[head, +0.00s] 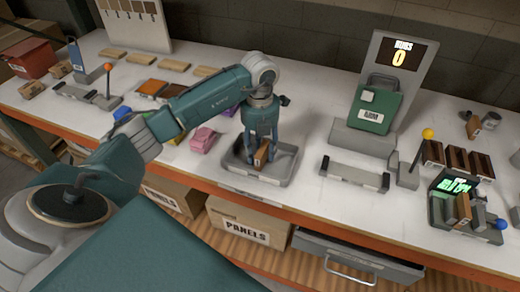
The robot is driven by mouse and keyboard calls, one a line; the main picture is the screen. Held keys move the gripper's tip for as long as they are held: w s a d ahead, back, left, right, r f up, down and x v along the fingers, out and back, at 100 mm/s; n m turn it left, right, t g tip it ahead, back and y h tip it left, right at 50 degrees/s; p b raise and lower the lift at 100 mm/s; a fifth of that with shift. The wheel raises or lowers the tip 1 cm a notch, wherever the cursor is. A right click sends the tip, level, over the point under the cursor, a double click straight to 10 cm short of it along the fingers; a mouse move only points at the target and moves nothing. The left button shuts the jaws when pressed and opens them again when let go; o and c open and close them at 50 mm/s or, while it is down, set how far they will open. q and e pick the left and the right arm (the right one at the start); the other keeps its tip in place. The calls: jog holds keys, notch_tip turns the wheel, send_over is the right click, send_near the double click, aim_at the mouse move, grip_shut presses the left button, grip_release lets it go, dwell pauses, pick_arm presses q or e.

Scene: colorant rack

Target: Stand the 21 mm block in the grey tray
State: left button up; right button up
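A small brown block (262,156) stands upright inside the grey tray (285,179) at the middle of the bench. I cannot read any size mark on it. My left gripper (262,150) points straight down over the tray, with one finger on each side of the block. The fingers are apart by about the block's width or a little more; whether they touch it is too small to tell. The fingers partly hide the block's upper part. My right gripper is not in view.
Right of the tray lies a grey bar fixture (355,176). Behind it a stand holds a green case (377,104) under a display reading 0. Dark brown blocks (457,160) and a green-lit unit (453,186) stand at right. A pink block (203,140) lies left of the tray.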

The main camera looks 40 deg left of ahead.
aim_at(260, 148)
pick_arm(q)
jog(key=shift+r, duration=0.15)
notch_tip(260, 148, up, 7)
jog(key=shift+w+f+b, duration=0.1)
jog(key=shift+b, duration=1.05)
notch_tip(260, 148, up, 5)
jog(key=shift+r, duration=0.15)
